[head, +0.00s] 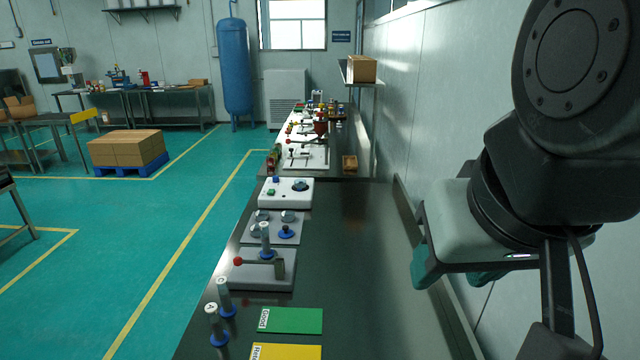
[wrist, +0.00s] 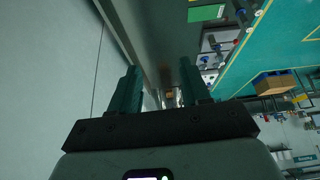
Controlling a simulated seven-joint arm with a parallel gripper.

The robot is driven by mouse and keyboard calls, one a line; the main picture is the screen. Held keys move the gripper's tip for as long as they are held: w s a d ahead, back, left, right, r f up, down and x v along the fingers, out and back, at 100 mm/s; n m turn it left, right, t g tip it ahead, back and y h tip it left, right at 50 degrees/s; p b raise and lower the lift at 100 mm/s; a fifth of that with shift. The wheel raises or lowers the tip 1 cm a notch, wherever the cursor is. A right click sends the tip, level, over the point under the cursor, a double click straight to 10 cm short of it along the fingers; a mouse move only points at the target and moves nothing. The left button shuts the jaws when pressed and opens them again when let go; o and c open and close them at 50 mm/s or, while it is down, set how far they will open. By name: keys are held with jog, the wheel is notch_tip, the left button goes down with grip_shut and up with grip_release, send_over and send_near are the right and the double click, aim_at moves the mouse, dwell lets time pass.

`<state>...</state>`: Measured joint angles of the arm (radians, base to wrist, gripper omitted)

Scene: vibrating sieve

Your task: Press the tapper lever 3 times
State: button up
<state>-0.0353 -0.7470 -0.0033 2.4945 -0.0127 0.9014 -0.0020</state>
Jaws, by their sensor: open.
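The tapper lever (head: 258,262), a dark bar with a red ball knob (head: 238,261) at its left end, lies roughly level on a grey base (head: 250,280) on the bench. A bracket (head: 279,266) stands at the lever's right end. The lever is too small to make out there.
Two labelled cylinders (head: 223,298) (head: 215,324) stand near the bench's left edge. A green card (head: 295,320) and a yellow card (head: 290,352) lie at the front. A white box (head: 286,192) with a dial stands farther back. The bench right of the lever is clear.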

grip_shut()
dwell(1.4)
